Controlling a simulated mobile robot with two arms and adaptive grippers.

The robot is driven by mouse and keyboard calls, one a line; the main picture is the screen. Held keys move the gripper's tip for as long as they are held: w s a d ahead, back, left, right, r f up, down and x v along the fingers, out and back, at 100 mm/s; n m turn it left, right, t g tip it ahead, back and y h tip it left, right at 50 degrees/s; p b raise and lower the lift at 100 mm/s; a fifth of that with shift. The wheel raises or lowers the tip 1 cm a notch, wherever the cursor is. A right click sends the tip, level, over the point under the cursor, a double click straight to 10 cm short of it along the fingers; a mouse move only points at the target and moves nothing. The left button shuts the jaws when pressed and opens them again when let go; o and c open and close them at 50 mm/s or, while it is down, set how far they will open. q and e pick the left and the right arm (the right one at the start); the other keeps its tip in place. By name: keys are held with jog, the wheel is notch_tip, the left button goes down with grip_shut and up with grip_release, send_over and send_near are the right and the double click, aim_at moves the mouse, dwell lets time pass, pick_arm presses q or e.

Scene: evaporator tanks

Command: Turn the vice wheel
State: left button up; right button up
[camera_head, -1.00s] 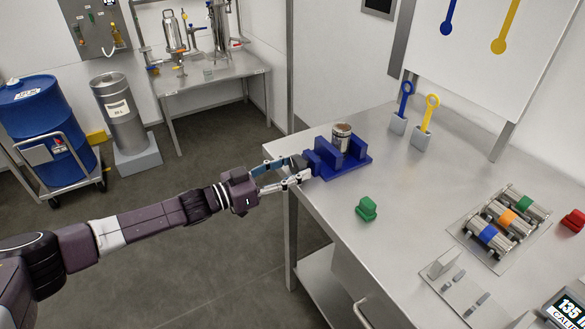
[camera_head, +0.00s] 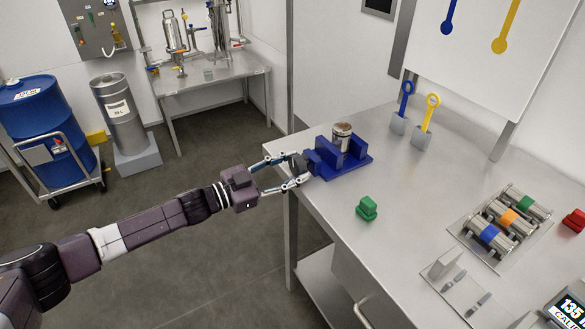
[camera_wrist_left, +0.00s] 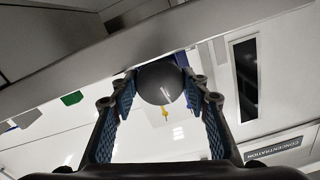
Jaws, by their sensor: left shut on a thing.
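The blue vice (camera_head: 342,163) stands at the left edge of the steel table, with a small metal can (camera_head: 342,134) upright between its jaws. The dark, round vice wheel (camera_head: 299,164) is on the vice's left end, facing my arm. My left gripper (camera_head: 300,168) reaches in from the left and is shut on the wheel, one finger on each side. In the left wrist view, the wheel (camera_wrist_left: 160,85) fills the space between the fingertips (camera_wrist_left: 160,88). The wheel hides most of the vice there. My right gripper is not in view.
Blue (camera_head: 405,100) and yellow (camera_head: 431,112) ring-ended tools stand in holders behind. A rack of coloured cylinders (camera_head: 500,228) is at the right. The floor below my arm is clear.

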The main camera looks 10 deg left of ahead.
pick_arm(q)
jog(key=o, duration=1.2)
jog(key=shift+c, duration=0.2)
jog(key=v, duration=1.2)
